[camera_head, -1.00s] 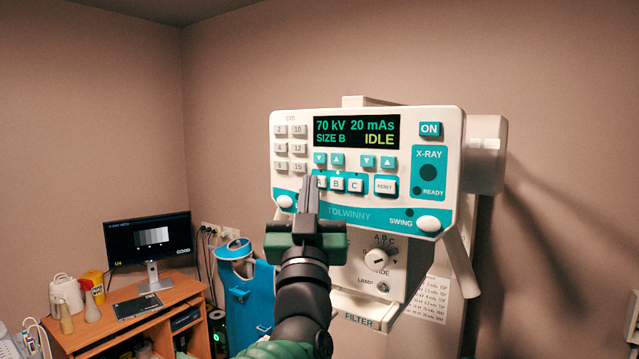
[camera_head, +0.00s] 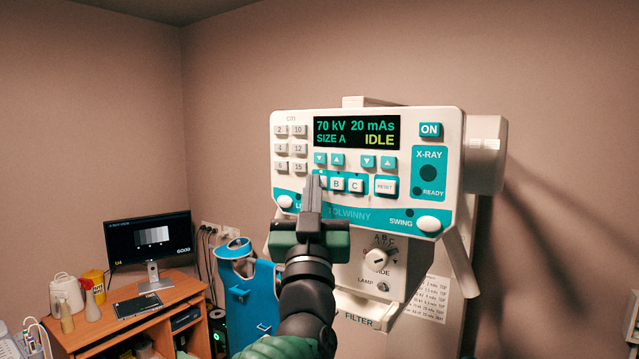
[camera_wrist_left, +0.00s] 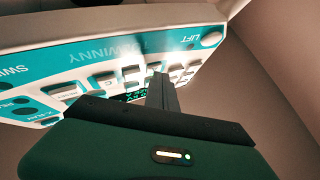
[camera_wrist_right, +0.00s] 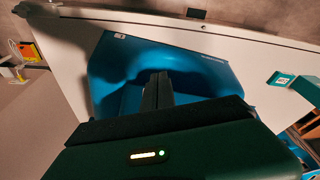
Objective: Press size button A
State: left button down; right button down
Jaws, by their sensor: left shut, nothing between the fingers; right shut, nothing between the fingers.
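The white and teal control panel (camera_head: 290,118) faces me in the head view. Its display (camera_head: 357,132) reads 70 kV, 20 mAs, SIZE A and IDLE. My left gripper (camera_head: 314,182) is shut and empty, its fingertips at size button A (camera_head: 322,182), which they largely cover. I cannot tell whether they touch it. Size button B (camera_head: 338,185) and size button C (camera_head: 355,186) show just to the right. In the left wrist view the shut fingers (camera_wrist_left: 158,80) point at the button rows. My right gripper (camera_wrist_right: 157,80) is shut and empty in the right wrist view, away from the panel.
The mode knob (camera_head: 376,260) and lamp knob (camera_head: 383,287) sit below the panel. A desk (camera_head: 125,322) with a monitor (camera_head: 149,242) stands at the left. A blue holder (camera_head: 250,300) hangs behind my left arm.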

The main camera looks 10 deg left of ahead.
pick_arm(q)
jog(key=shift+s, duration=0.1)
jog(key=shift+s+a+b, duration=0.25)
jog(key=shift+s+b, duration=0.4)
jog(key=shift+s, duration=0.05)
jog(key=shift+f, duration=0.1)
jog(key=s+b, duration=0.1)
jog(key=s+a+b, duration=0.1)
jog(key=s, duration=0.1)
jog(key=s+b, duration=0.1)
jog(key=shift+s+a, duration=0.3)
jog(key=shift+a, duration=0.05)
